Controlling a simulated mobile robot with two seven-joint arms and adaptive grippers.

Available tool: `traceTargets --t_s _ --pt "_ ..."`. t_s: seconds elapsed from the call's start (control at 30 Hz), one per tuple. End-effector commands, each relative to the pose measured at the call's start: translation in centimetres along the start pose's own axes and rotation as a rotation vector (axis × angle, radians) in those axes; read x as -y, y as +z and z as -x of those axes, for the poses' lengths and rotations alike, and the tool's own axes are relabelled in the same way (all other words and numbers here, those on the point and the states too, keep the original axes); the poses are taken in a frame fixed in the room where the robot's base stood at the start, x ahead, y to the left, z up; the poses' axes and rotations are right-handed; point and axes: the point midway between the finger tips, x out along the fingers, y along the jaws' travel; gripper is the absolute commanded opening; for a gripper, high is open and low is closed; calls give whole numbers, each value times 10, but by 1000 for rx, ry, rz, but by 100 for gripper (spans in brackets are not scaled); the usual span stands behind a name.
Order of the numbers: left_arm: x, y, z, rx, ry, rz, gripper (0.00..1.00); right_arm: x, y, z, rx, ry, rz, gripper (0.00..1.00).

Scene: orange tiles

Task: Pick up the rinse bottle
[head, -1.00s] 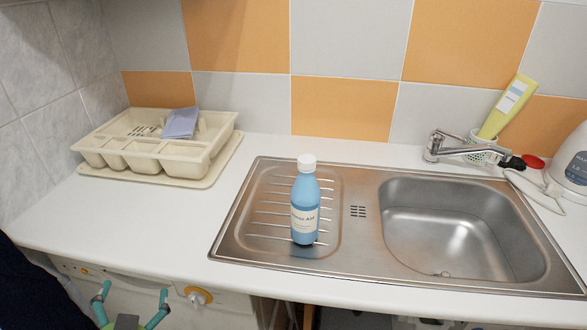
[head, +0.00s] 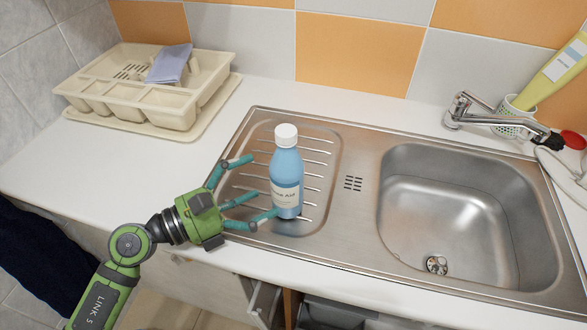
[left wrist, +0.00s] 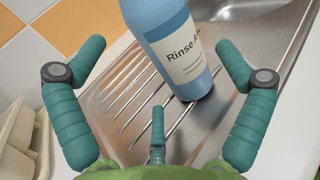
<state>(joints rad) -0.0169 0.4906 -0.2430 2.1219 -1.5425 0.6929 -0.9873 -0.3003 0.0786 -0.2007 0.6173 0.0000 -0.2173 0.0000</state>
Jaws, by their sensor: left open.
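The rinse bottle (head: 286,170) is blue with a white cap and a pale label. It stands upright on the ribbed drainboard of the steel sink. In the left wrist view the bottle (left wrist: 172,40) stands ahead, between the spread fingers, its top cut off by the frame. My left gripper (head: 250,185), green with teal fingers, is open just left of the bottle. In the left wrist view a gap shows between the fingers and the bottle; in the head view one finger overlaps its lower left side. My right gripper is not in view.
The steel sink (head: 365,245) has its basin and tap (head: 465,108) to the right. A cream cutlery tray (head: 150,118) with a grey-blue cloth (head: 168,64) sits at the back left. A yellow tube (head: 550,75) stands in a holder behind the basin.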

Motion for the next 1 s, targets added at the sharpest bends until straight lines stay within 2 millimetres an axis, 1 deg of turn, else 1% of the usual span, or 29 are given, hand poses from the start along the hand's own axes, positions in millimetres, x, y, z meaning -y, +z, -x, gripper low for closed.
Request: traceTargets --t_s 0.03,0.2,0.33,0.43,0.63,0.67,0.7,0.77,0.8,0.83,0.87,1.0 --pt "0 5 -6 4 0 3 100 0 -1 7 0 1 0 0" --pt "2 10 -31 6 0 6 100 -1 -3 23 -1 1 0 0" --pt "2 8 -48 7 1 5 100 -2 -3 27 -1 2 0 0" --pt "2 6 -54 5 1 4 100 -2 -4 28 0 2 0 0" --pt "2 5 -55 5 1 3 100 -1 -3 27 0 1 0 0" --pt "2 5 -55 5 1 3 96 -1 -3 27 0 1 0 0" --pt "2 5 -54 5 1 3 80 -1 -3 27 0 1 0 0" --pt "2 5 -54 5 1 3 56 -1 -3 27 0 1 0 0" --pt "2 5 -54 5 1 4 40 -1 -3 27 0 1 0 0" --pt "2 5 -54 5 1 4 28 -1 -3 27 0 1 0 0" --pt "2 5 -54 5 1 4 26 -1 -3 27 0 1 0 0" --pt "2 7 -54 9 1 3 26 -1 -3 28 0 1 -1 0"
